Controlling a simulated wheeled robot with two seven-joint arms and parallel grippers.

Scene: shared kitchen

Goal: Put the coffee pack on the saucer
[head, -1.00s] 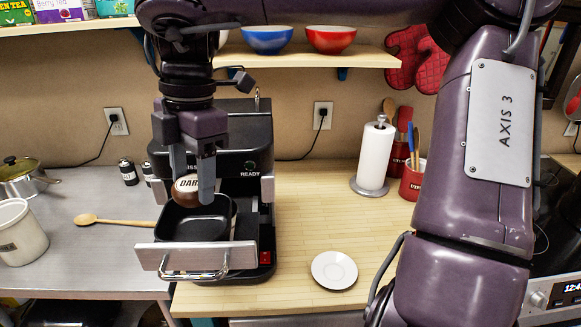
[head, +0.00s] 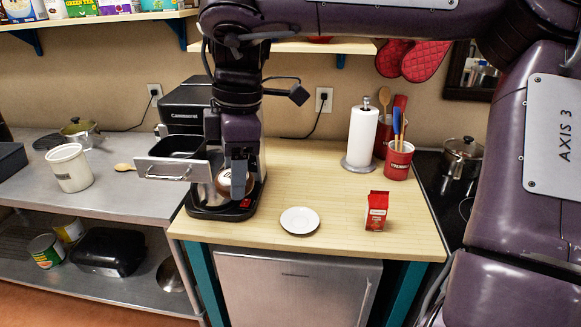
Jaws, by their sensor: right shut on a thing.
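The coffee pack, a small round tub with a brown and white lid (head: 222,182), is held in my right gripper (head: 236,190). The gripper points down, its fingers shut on the pack and partly hiding it. It is in front of the black coffee machine (head: 186,95), just right of its open drawer (head: 172,170). The white saucer (head: 300,220) lies empty on the wooden counter, to the right of and nearer than the gripper. The pack is apart from the saucer. My left gripper is not in view.
A red carton (head: 376,212) stands on the counter right of the saucer. A paper towel roll (head: 361,137) and a red utensil crock (head: 398,160) stand behind. The wood (head: 310,180) between saucer and wall is clear. A white canister (head: 69,168) stands on the steel table.

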